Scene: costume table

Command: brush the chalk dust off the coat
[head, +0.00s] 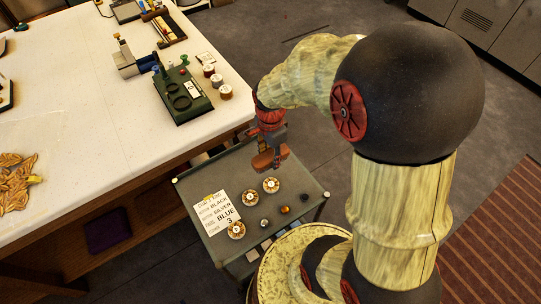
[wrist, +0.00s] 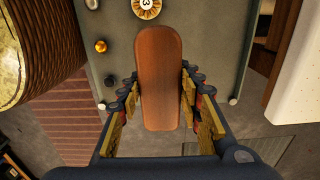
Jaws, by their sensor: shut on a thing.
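My gripper (head: 270,140) is shut on a brown wooden brush (head: 266,161) and holds it over the grey cart top. In the wrist view the brush (wrist: 162,70) is a long rounded wooden back between the two fingers of my gripper (wrist: 160,97). Its bristle side is hidden below. I cannot make out a coat in either view.
The grey cart top (head: 290,178) carries a printed card (head: 216,212), several numbered round pieces (head: 271,185) and small balls (head: 285,210). The white table (head: 85,90) at left holds a green stand (head: 183,96), several spools (head: 225,92) and a tan leaf-like piece (head: 14,182). Its middle is clear.

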